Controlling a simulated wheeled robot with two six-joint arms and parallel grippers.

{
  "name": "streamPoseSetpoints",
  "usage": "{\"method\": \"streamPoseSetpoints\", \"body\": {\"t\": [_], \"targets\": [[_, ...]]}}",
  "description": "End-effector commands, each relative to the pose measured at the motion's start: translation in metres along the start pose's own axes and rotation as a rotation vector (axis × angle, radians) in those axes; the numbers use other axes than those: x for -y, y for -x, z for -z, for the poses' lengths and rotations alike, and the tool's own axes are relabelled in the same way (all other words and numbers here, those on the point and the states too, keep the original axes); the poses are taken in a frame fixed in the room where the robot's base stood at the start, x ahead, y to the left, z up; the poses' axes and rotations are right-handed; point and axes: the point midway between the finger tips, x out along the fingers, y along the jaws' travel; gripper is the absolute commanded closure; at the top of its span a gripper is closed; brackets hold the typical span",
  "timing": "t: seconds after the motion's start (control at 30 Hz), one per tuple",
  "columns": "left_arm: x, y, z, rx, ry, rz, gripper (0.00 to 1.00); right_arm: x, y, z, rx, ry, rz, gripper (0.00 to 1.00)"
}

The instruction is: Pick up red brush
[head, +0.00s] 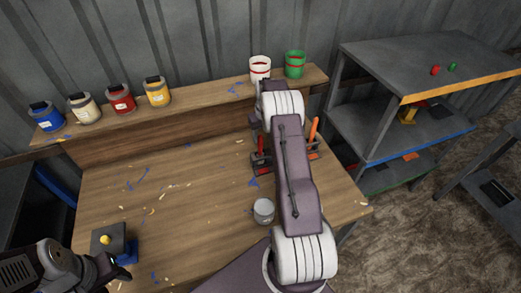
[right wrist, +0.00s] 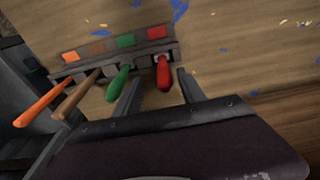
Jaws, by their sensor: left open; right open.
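The red brush (right wrist: 163,74) stands in a brush holder (right wrist: 113,55) in the right wrist view, at the end of the row beside the green brush (right wrist: 118,82). Its red handle points toward the camera. My right gripper (right wrist: 159,82) is open, with one finger on each side of the red handle and a visible gap to each. In the head view, the red brush (head: 261,143) shows at the left of the holder (head: 259,166), partly hidden by my right arm. My left gripper (head: 117,268) is open and empty at the lower left.
Brown (right wrist: 78,94) and orange (right wrist: 40,107) brushes share the holder. A grey mug (head: 263,211) stands on the wooden workbench (head: 200,215). Paint cans line the back ledge, including a green one (head: 295,64). A grey shelf (head: 430,60) stands right. The bench's middle left is mostly clear.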

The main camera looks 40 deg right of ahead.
Motion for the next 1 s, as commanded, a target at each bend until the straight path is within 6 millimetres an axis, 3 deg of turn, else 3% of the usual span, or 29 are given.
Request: {"method": "streamPoseSetpoints", "body": {"t": [0.2,0.33,0.57,0.6,0.77,1.0], "targets": [[0.0,0.019,0.002,0.0,0.0,0.0,0.54,0.006,-0.026,0.003,0.004,0.001,0.001,0.53],[0.0,0.021,0.002,0.0,0.0,0.0,0.54,0.005,-0.047,0.004,0.002,0.0,0.0,0.53],[0.0,0.02,0.002,0.0,0.0,0.0,0.54,0.005,-0.052,0.004,0.0,0.0,0.0,0.53],[0.0,0.02,0.002,0.0,0.0,0.0,0.54,0.005,-0.052,0.004,0.0,0.0,0.0,0.55],[0.0,0.02,0.002,0.0,0.0,0.0,0.54,0.005,-0.052,0.004,0.0,0.0,0.0,1.0],[0.0,0.02,0.002,0.0,0.0,0.0,0.54,0.005,-0.052,0.004,0.0,0.0,0.0,1.0]]}}
